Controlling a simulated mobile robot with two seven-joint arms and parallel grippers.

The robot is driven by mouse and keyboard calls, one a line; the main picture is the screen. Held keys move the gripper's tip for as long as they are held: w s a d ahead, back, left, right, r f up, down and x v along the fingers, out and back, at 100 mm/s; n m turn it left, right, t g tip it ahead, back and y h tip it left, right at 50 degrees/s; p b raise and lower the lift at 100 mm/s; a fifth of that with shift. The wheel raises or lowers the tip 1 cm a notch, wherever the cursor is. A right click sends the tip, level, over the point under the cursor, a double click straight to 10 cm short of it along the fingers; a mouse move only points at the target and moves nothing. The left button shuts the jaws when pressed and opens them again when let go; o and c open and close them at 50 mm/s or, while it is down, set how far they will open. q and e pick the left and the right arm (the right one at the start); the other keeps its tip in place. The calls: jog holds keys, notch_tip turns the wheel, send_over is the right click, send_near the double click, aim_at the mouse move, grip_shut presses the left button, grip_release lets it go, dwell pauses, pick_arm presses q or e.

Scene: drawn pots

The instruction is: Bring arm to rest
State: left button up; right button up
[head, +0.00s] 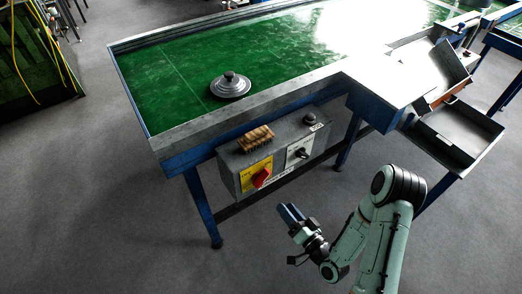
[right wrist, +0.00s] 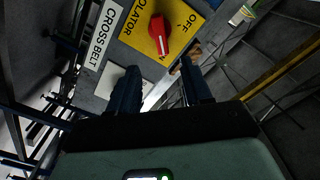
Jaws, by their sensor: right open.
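My right arm (head: 385,225) reaches in from the lower right of the head view. Its gripper (head: 290,213) hangs over the grey floor, in front of and below the control box. In the right wrist view the two dark blue fingers of the right gripper (right wrist: 160,88) stand apart with nothing held between them. My left arm and gripper are not in view.
The grey control box (head: 275,155) with a red switch (head: 261,178) hangs on the green-topped table (head: 190,95). A brush (head: 255,138) lies on the box. A grey pot lid (head: 231,86) sits on the green top. Metal trays (head: 455,135) jut out at right.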

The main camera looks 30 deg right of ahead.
jog(key=s+a+f+n+g+y+p, duration=0.1)
jog(key=s+a+f+n+g+p, duration=0.15)
jog(key=a+f+g, duration=0.35)
jog(key=s+a+f+n+g+y+p, duration=0.1)
jog(key=s+a+f+g+p, duration=0.25)
jog(key=f, duration=0.55)
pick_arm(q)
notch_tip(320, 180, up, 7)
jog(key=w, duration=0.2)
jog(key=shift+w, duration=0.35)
pick_arm(e)
jog(key=s+a+f+g, duration=0.2)
jog(key=s+a+g, duration=0.4)
jog(key=s+g, duration=0.3)
jog(key=shift+s+a+n, duration=0.15)
jog(key=shift+s+n, duration=0.3)
jog(key=shift+s, duration=0.7)
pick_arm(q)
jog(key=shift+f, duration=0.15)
pick_arm(e)
jog(key=shift+f+g, duration=0.15)
jog(key=shift+g, duration=0.1)
